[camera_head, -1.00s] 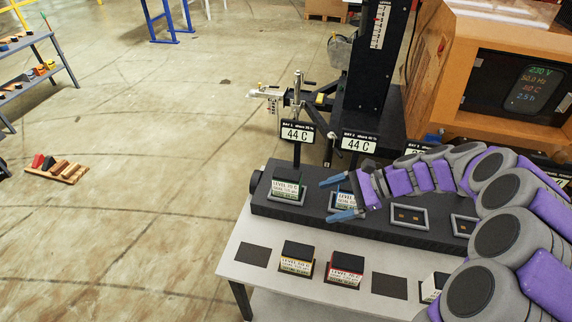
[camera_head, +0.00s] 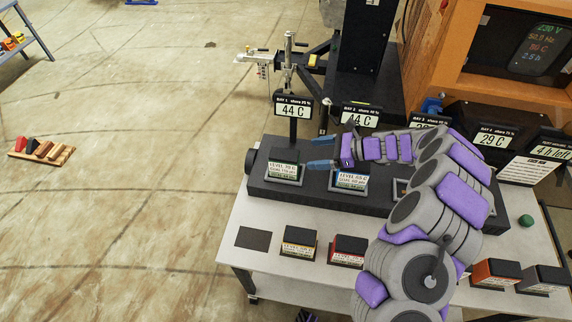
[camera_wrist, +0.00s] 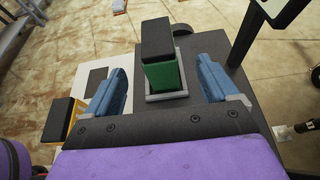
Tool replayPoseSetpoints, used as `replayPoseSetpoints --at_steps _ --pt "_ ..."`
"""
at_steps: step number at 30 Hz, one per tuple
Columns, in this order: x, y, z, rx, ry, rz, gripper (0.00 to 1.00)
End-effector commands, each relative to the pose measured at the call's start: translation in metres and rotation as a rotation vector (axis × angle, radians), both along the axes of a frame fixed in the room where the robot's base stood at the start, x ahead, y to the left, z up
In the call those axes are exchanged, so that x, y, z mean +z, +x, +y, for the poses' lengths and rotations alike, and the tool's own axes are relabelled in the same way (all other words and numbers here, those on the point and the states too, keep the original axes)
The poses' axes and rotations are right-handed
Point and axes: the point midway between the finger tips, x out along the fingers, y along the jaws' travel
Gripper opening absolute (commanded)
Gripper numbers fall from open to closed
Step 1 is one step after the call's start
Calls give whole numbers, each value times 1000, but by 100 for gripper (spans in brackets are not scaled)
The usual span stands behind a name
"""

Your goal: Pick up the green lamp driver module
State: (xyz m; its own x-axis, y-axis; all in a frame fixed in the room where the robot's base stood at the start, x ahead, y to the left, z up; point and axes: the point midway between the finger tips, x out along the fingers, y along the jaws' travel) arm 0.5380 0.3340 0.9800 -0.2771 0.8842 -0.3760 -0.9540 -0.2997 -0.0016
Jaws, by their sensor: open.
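The green lamp driver module (camera_head: 284,168) is a black-topped block with a green body. It stands upright in the leftmost framed slot of the dark rail (camera_head: 264,191), under the BAY 1 sign reading 44 C. In the wrist view the green module (camera_wrist: 163,76) lies ahead, between the lines of my two blue fingers. My gripper (camera_head: 314,153) is open and empty, just right of the module in the head view. In the wrist view my gripper (camera_wrist: 162,84) has a finger on each side with gaps; I cannot tell how far the module is beyond the fingertips.
A blue-labelled module (camera_head: 350,179) sits in the adjacent slot under my gripper. Yellow (camera_head: 299,242), red (camera_head: 348,250) and orange (camera_head: 497,273) modules stand on the pale table (camera_head: 262,266). An empty dark pad (camera_head: 253,238) is front left. The BAY 1 sign (camera_head: 293,106) rises behind the rail.

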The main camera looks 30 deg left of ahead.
Motion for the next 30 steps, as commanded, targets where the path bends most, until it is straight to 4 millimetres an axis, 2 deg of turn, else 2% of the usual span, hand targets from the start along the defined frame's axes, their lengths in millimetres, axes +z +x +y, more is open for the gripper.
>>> replayPoseSetpoints --at_steps 3,6,17,25,30 --pt "-12 -9 26 7 -3 2 87" --pt "-18 -13 40 5 -6 2 87" --pt "-23 -20 55 4 1 1 87" --pt "-38 -34 91 6 -4 2 87" --pt "-39 -34 96 3 -6 1 87"
